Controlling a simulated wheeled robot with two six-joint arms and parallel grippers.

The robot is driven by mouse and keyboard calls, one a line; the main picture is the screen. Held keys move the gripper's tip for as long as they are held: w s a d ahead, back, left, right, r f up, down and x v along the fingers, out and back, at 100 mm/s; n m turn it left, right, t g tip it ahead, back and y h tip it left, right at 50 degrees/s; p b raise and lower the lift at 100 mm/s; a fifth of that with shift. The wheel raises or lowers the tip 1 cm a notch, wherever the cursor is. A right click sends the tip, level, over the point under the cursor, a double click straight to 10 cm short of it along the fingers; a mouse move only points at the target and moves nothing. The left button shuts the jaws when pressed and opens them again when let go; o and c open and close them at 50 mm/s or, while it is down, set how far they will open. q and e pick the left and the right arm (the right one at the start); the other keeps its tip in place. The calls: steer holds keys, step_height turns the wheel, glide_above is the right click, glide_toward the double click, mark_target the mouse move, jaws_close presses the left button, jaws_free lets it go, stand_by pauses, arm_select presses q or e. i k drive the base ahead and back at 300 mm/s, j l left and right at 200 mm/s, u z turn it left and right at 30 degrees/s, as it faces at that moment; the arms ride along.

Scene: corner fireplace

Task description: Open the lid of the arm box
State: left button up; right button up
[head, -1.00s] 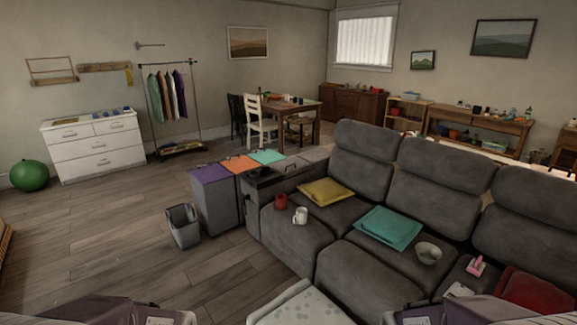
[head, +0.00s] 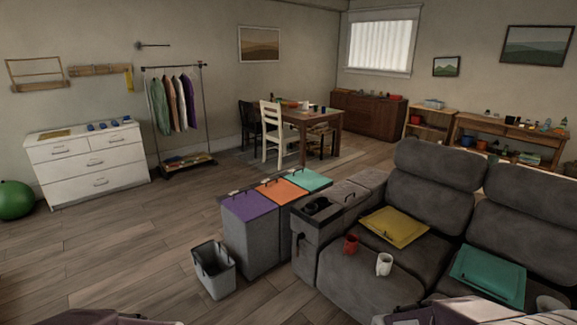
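The grey sofa (head: 360,274) stands at the right in the head view. At its left end is an arm box (head: 320,228) in the armrest, with dark items showing in its front part. A lid with a small dark handle (head: 349,198) lies behind that, towards the back of the armrest. I cannot tell whether this lid is fully shut. Parts of my own arms show at the bottom edge, well short of the sofa's arm box. Neither gripper's fingertips are in view.
A bin cabinet with purple (head: 248,206), orange (head: 282,191) and teal (head: 307,180) lids stands left of the armrest. A grey waste bin (head: 214,270) stands in front of it. A red mug (head: 351,244) and white mug (head: 384,264) sit on the seat.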

mark_target(347, 194)
steer(key=i+j, duration=1.25)
steer(key=i, duration=0.15)
steer(key=i+l, duration=1.7)
